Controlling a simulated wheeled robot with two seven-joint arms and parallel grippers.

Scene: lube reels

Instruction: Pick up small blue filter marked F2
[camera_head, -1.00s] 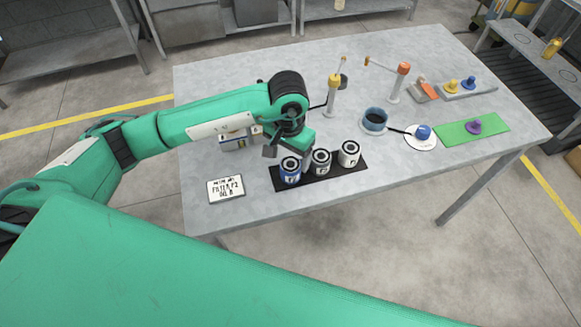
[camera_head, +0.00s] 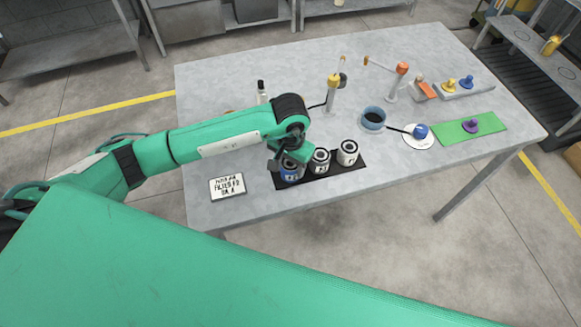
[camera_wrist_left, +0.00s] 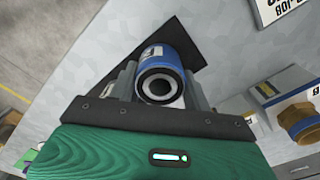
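The small blue filter (camera_head: 290,175) stands at the left end of a black tray (camera_head: 325,178) near the table's front edge. Its marking is not readable here. My left gripper (camera_head: 289,159) is right above it and hides much of its top. In the left wrist view the blue filter (camera_wrist_left: 162,80) lies between the two fingers of my left gripper (camera_wrist_left: 162,88), its ringed end facing the camera. The fingers are close along both sides; whether they press on it cannot be told. My right gripper is not in view.
Two white-and-black filters (camera_head: 320,161) and (camera_head: 347,153) stand beside the blue one on the tray. A sign (camera_head: 227,187) lies to the left. A blue cup (camera_head: 373,118), a white disc (camera_head: 420,140) and a green mat (camera_head: 470,128) are to the right. Bare table lies between.

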